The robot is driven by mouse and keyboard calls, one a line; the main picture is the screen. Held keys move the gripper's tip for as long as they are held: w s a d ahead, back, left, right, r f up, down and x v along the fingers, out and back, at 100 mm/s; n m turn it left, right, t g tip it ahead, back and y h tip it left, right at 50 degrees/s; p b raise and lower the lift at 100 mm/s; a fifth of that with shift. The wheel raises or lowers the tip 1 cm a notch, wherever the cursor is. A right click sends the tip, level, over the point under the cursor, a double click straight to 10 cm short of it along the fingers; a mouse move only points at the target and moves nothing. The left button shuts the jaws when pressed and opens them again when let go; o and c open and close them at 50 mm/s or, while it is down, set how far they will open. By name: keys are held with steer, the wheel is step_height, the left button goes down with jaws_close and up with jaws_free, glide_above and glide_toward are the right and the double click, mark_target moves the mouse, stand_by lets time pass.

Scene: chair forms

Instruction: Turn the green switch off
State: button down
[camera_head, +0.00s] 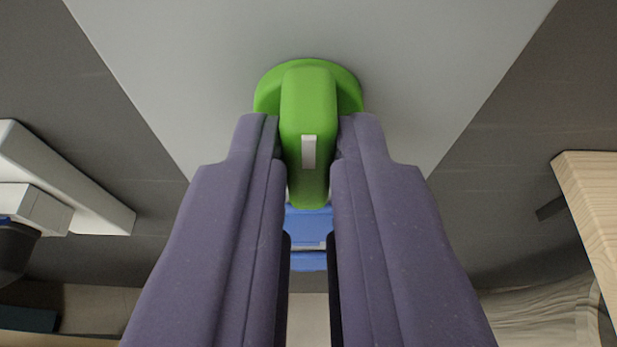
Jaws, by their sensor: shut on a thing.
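The green switch (308,100) is a round green base with a long raised handle, mounted on a pale grey panel (420,70). A small white mark sits on the handle, which points down toward me in the picture. My gripper (309,135) has its two purple-grey fingers on either side of the handle and is shut on it. The fingertips hide the sides of the handle and the lower edge of the base.
A blue thing (309,222) shows between my fingers, just below the handle. White box-like forms (60,185) stand at the left. A light wooden piece (595,200) is at the right edge.

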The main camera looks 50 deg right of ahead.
steer(key=c, duration=1.1)
jaws_free()
steer(key=shift+c, duration=0.2)
steer(key=b+v, duration=0.1)
steer(key=v, duration=0.6)
steer(key=shift+s+a+r, duration=0.15)
steer(key=shift+a, duration=0.2)
